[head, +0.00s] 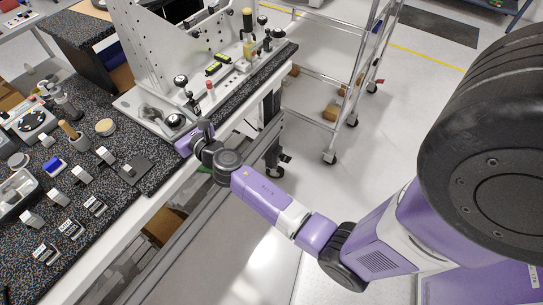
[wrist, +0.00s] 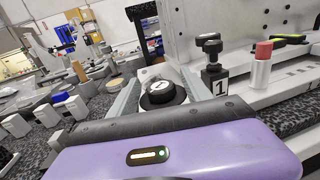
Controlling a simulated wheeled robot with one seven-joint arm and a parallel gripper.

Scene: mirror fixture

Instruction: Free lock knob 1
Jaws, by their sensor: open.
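A round black knob with a white marked cap (wrist: 162,92) sits between the two grey fingers of my gripper (wrist: 157,98) in the wrist view. The fingers are apart, one on each side of it; I cannot tell whether they touch it. In the head view the round knob (head: 176,121) is on the fixture's near end, with my gripper (head: 191,134) beside it. To its right in the wrist view, a black clamp knob (wrist: 209,42) stands over a dark block labelled "1" (wrist: 219,86). The lower part of the round knob is hidden by my gripper's body.
A red-capped white post (wrist: 262,62) stands right of the labelled block. The fixture's tall perforated plate (head: 180,50) rises behind. A speckled dark bench (head: 130,205) with several small parts and tools lies to the left. A wire cart (head: 340,75) stands on the floor at the right.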

